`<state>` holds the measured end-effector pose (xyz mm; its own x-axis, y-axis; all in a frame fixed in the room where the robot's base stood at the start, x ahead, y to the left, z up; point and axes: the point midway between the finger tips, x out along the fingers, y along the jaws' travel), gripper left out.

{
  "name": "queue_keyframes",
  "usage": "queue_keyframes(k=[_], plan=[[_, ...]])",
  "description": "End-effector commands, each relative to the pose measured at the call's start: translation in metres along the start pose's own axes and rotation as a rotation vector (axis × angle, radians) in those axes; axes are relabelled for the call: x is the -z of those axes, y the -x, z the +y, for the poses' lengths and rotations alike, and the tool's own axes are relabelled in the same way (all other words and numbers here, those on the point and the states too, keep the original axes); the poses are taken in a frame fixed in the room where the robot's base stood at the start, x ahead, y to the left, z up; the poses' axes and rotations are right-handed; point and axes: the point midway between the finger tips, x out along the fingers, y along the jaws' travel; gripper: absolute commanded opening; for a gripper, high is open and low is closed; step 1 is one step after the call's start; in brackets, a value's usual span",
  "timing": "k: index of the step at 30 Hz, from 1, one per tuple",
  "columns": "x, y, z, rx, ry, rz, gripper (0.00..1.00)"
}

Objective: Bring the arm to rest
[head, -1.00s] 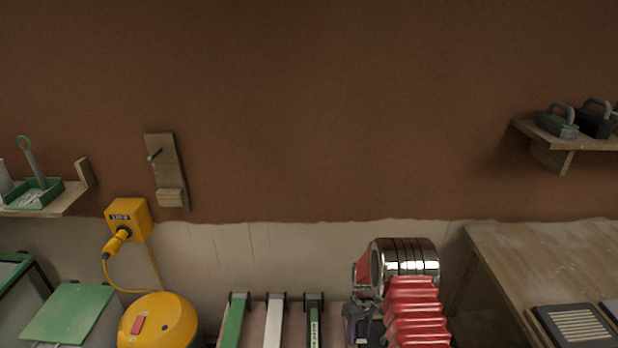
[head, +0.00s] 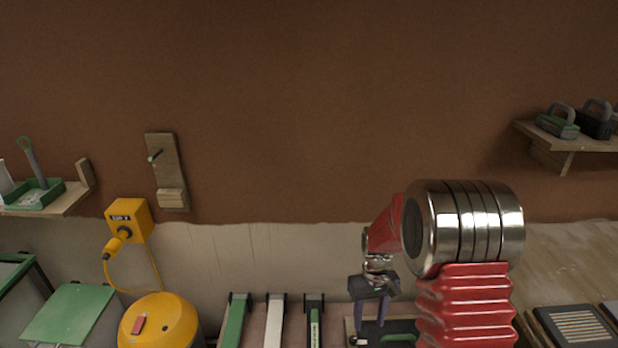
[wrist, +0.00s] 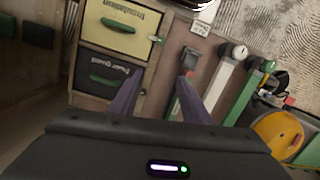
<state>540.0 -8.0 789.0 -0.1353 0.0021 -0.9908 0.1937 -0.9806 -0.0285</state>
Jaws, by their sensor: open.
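My arm rises at the right of the head view, with a red ribbed sleeve and a metal drum joint. My gripper (head: 370,332) hangs below the drum joint, its purple fingers pointing down. In the wrist view my gripper (wrist: 155,95) shows two purple fingers spread apart with nothing between them. It is open and empty, above the area right of the long tools.
Long tools (head: 275,322) lie in a rack left of my gripper. A yellow round machine (head: 160,325) stands farther left. A wooden table (head: 570,262) is at the right. Drawers (wrist: 118,28) show in the wrist view.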

Motion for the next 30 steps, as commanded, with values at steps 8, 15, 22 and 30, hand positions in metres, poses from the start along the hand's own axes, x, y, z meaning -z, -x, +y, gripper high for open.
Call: queue_keyframes(k=[8, 15, 22, 30], plan=[[-0.037, 0.053, -0.009, -0.008, -0.059, 0.041, 0.43], [-0.071, 0.091, -0.017, -0.013, -0.103, 0.08, 0.43], [-0.104, 0.122, -0.025, -0.018, -0.138, 0.125, 0.43], [-0.144, 0.152, -0.034, -0.023, -0.172, 0.181, 0.43]])
